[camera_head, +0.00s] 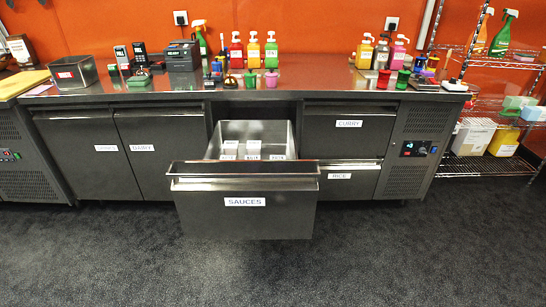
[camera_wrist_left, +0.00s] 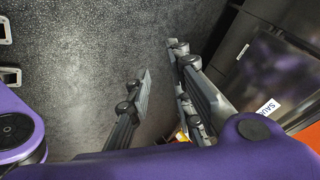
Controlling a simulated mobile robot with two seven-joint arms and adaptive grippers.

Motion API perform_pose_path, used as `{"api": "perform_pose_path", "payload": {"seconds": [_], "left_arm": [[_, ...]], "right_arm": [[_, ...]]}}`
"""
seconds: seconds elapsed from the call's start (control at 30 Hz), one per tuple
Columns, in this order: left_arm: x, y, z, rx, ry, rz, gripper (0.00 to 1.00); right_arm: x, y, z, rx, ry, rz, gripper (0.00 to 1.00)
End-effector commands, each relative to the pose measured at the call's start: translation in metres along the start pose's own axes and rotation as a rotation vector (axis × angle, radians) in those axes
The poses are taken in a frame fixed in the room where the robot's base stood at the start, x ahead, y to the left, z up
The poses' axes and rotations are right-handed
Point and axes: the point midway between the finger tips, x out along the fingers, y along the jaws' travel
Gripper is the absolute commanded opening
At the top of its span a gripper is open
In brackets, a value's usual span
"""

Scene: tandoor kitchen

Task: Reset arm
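My left gripper (camera_wrist_left: 160,64) shows in the left wrist view, its two grey fingers apart with nothing between them. Dark floor lies behind the fingers. A dark drawer front with a partly visible label (camera_wrist_left: 267,108) is at the right of that view. No gripper shows in the head view, and my right gripper is in neither view. In the head view, the steel drawer labelled SAUCES (camera_head: 245,218) is pulled out, with several labelled containers (camera_head: 253,149) inside.
The counter (camera_head: 320,82) carries pump bottles (camera_head: 254,50), dark devices, a steel container (camera_head: 72,72) and small coloured items. The CURRY drawer (camera_head: 348,141) and RICE drawer (camera_head: 345,180) look shut. A wire rack (camera_head: 490,166) stands at right. The floor (camera_head: 400,255) in front is clear.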

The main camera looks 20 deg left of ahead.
Motion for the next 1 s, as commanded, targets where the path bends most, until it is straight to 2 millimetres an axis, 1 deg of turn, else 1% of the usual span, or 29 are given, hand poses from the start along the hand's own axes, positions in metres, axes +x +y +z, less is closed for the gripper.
{"api": "perform_pose_path", "payload": {"seconds": [0.03, 0.1, 0.23, 0.27, 0.3, 0.6, 0.93, 0.97, 1.0], "left_arm": [[-0.009, 0.017, 0.012, -0.059, -0.028, 0.037, 0.20], [-0.021, 0.039, 0.026, -0.144, -0.063, 0.085, 0.20], [-0.044, 0.076, 0.048, -0.290, -0.132, 0.162, 0.20], [-0.046, 0.083, 0.049, -0.323, -0.140, 0.170, 0.20], [-0.042, 0.086, 0.039, -0.357, -0.128, 0.155, 0.20], [-0.033, 0.117, 0.000, -0.579, -0.113, 0.108, 0.20], [-0.022, 0.141, -0.049, -0.821, -0.095, 0.058, 0.20], [-0.024, 0.140, -0.051, -0.830, -0.095, 0.055, 0.20], [-0.032, 0.134, -0.053, -0.821, -0.094, 0.057, 0.20]], "right_arm": [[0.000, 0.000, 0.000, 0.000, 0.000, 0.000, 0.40], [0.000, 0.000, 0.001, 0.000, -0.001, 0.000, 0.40], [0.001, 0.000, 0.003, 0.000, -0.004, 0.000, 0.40], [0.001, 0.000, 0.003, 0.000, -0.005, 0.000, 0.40], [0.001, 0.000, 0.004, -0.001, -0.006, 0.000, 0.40], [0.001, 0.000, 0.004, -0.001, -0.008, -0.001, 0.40], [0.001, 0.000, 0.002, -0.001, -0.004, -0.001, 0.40], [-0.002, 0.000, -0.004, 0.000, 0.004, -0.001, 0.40], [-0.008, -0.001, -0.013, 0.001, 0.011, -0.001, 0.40]]}}
